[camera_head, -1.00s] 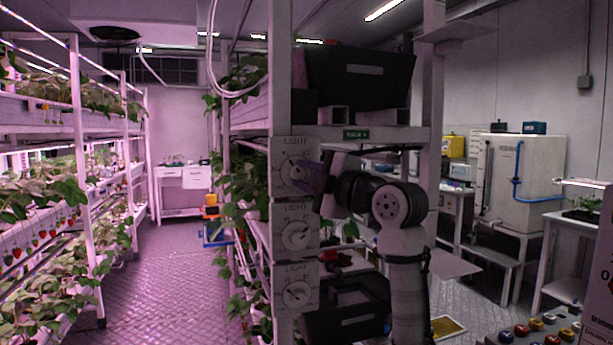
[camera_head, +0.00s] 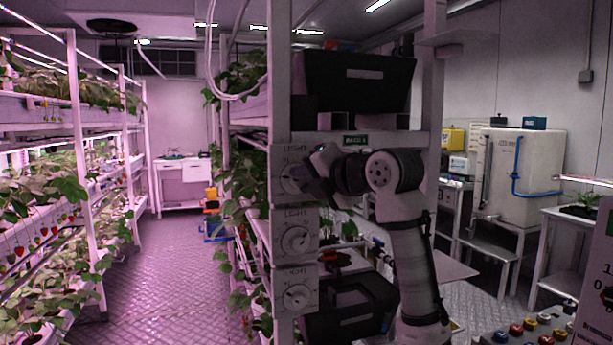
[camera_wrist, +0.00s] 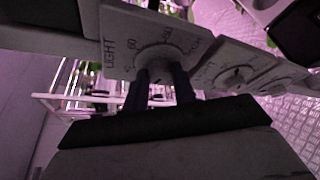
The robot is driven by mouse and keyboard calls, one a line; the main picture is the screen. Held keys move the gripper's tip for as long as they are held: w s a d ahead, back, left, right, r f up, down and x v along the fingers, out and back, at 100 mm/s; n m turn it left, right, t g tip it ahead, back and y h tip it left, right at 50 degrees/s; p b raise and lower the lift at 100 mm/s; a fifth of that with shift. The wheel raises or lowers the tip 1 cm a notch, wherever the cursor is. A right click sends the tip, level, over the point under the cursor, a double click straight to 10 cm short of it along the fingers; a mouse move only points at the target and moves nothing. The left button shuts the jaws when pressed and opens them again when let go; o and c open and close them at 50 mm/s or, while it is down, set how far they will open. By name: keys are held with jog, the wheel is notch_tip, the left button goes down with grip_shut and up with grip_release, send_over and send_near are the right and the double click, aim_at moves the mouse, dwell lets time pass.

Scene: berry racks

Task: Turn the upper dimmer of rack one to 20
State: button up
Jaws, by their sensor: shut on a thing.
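The upper dimmer is a pale panel marked LIGHT (camera_head: 282,152) at the top of a column of dimmers on the rack post. My gripper (camera_head: 304,180) is at its front from the right and hides part of its dial. In the wrist view the dimmer panel (camera_wrist: 117,32) lies tilted, with a round grey knob (camera_wrist: 158,56) and numbers around it, one reading 60. Both dark fingers of my gripper (camera_wrist: 165,78) are shut on the knob, one on each side. The pointer is hidden, so I cannot read the setting.
A middle dimmer (camera_head: 296,238) and a lower dimmer (camera_head: 297,293) sit below on the same post. Strawberry plants (camera_head: 40,195) line the left rack.

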jog(key=shift+n, duration=0.3)
dwell(0.4)
jog(key=o, duration=1)
jog(key=b+v, duration=0.3)
jog(key=v, duration=1)
jog(key=shift+s+d+r, duration=0.15)
jog(key=shift+s+r, duration=0.05)
jog(key=shift+s, duration=0.15)
